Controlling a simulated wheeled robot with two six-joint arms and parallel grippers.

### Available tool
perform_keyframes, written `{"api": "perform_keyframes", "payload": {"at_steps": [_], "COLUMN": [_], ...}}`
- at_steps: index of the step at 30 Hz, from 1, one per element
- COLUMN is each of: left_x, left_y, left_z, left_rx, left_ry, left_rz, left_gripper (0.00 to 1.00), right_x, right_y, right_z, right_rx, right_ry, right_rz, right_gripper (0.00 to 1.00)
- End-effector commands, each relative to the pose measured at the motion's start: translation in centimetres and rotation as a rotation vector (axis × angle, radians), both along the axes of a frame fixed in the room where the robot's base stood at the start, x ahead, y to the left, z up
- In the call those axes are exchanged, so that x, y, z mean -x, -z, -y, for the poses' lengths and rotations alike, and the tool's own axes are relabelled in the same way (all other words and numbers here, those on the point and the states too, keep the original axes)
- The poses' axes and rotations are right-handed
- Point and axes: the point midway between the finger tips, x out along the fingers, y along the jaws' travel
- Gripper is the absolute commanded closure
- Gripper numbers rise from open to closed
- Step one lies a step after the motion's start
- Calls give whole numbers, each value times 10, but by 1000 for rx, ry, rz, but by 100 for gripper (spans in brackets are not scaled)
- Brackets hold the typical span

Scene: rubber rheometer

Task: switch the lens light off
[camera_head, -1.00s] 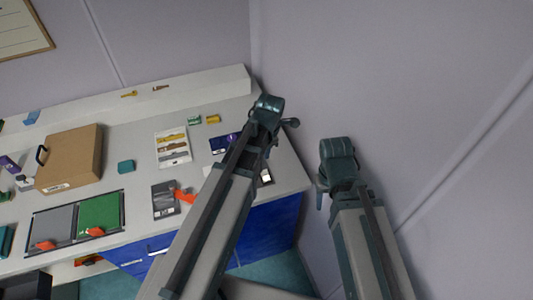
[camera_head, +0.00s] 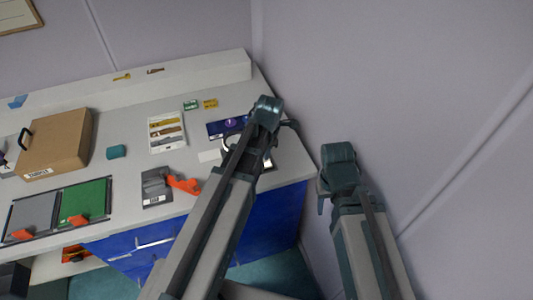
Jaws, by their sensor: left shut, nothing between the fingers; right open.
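A dark blue item with a purple knob (camera_head: 231,123) lies near the right end of the bench. A pale ring (camera_head: 229,142), possibly the lens, shows just below it, partly behind my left arm. A small white-topped dark item (camera_head: 267,163) shows to the right of that arm. The light and its switch cannot be made out. My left gripper (camera_head: 290,124) is shut and empty at the far end of its arm, above the bench's right edge. My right gripper (camera_head: 321,196) is open and empty beside the bench, near the wall, its fingers mostly hidden.
A grey device with an orange handle (camera_head: 183,185) sits near the front edge. Left of it are a green panel (camera_head: 86,202) and a grey panel (camera_head: 33,213). A cardboard box (camera_head: 57,145) and a white tray (camera_head: 167,132) stand farther back. The wall (camera_head: 400,80) bounds the right.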

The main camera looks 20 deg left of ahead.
Motion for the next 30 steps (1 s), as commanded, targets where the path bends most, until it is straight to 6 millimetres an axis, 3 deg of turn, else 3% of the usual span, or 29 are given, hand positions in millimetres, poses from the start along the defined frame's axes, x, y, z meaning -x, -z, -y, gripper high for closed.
{"api": "perform_keyframes", "payload": {"at_steps": [12,30], "left_x": [-4,11], "left_y": [6,1], "left_z": [-2,7], "left_rx": [30,29], "left_ry": [-2,1], "left_rz": [-45,-45], "left_gripper": [100,100], "right_x": [0,0], "right_y": [4,0], "right_z": [0,0], "right_rx": [0,0], "right_ry": [0,0], "right_rz": [0,0], "right_gripper": [50,50]}}
